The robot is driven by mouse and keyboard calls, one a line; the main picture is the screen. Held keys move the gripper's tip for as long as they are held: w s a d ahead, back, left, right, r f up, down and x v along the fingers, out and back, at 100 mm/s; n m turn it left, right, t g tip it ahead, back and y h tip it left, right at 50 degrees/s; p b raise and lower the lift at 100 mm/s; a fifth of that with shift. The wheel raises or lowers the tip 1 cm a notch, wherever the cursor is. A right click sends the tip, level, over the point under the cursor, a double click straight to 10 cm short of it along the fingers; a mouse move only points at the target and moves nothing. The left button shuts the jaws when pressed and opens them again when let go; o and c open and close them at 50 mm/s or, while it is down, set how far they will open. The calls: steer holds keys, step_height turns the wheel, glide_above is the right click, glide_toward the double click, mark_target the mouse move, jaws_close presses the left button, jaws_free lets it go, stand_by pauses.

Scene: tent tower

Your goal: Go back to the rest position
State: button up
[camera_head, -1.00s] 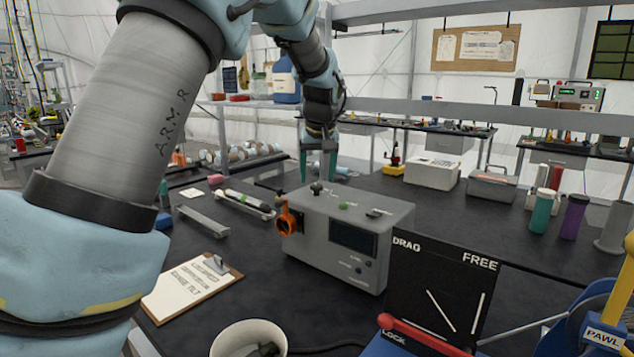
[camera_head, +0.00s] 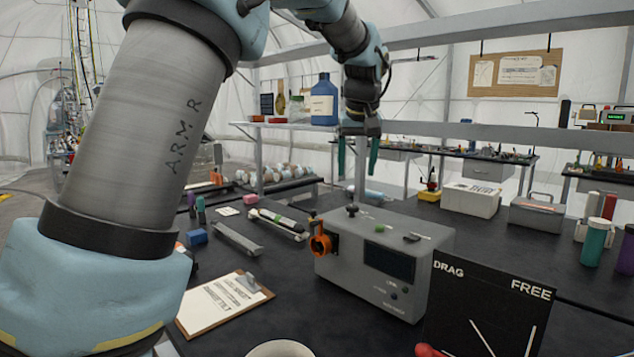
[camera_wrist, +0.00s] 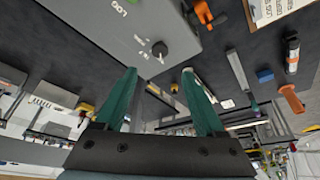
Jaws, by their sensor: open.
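My gripper (camera_head: 357,158) hangs above the black workbench (camera_head: 285,290), behind and above the grey instrument box. Its two green fingers are apart with nothing between them. In the wrist view my gripper (camera_wrist: 160,92) also shows open and empty. The grey instrument box (camera_head: 345,278) stands on the bench with a dark screen, a black knob on top and an orange fitting on its left side. In the wrist view the box (camera_wrist: 110,25) fills the upper left, apart from the fingers.
A clipboard (camera_head: 222,302) lies at the front left of the box. A black DRAG/FREE panel (camera_head: 480,315) stands at the front right. A metal shelf rail (camera_head: 520,135) runs behind my gripper, with a blue bottle (camera_head: 323,102) on the shelf. Green and red cylinders (camera_head: 594,240) stand at right.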

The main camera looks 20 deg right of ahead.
steer(key=a+f+n+g, duration=0.1)
steer(key=a+f, duration=0.5)
steer(key=a, duration=0.4)
steer(key=a+f, duration=0.5)
steer(key=a, duration=0.5)
steer(key=s+a+f, duration=0.5)
steer(key=s+a, duration=0.2)
steer(key=a, duration=0.1)
steer(key=s+a+f+n+g+y, duration=0.1)
steer(key=s+a+f, duration=0.4)
steer(key=s+a, duration=0.2)
steer(key=shift+a+f+g, duration=0.3)
steer(key=shift+a+f, duration=0.05)
steer(key=shift+a, duration=0.65)
